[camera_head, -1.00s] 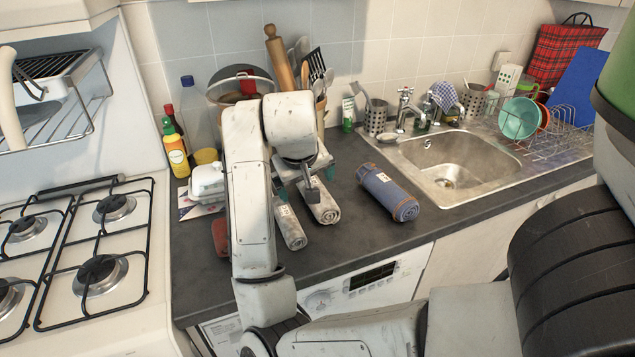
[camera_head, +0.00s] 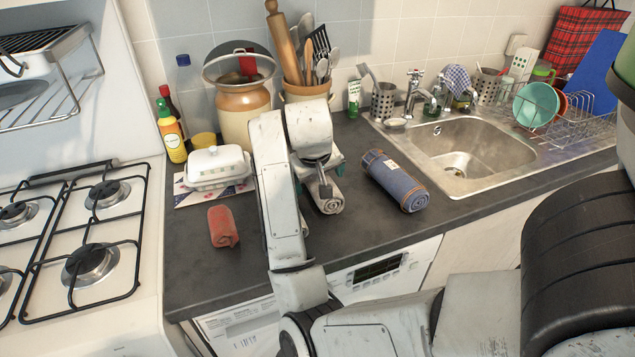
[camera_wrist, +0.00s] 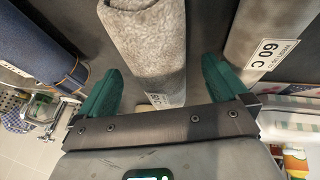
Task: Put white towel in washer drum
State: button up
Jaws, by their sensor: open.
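A pale, whitish-grey rolled towel (camera_head: 331,204) lies on the counter below my gripper (camera_wrist: 160,88). In the wrist view this towel (camera_wrist: 150,40) lies between the two green fingers, which are open on either side of it; whether they touch it I cannot tell. A second pale grey roll with a "60 C" label (camera_wrist: 268,45) lies beside it; in the head view my arm largely hides it. The washer's control panel (camera_head: 385,272) shows under the counter's front edge. Its drum is out of view.
A blue rolled towel (camera_head: 395,182) lies to the right, before the sink (camera_head: 470,150). A red roll (camera_head: 222,227) lies on the left. A white butter dish (camera_head: 217,167), a jar (camera_head: 243,110) and bottles stand behind. The gas hob (camera_head: 75,235) is at far left.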

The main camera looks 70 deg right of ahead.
jog(key=shift+x, duration=0.9)
jog(key=c, duration=1.3)
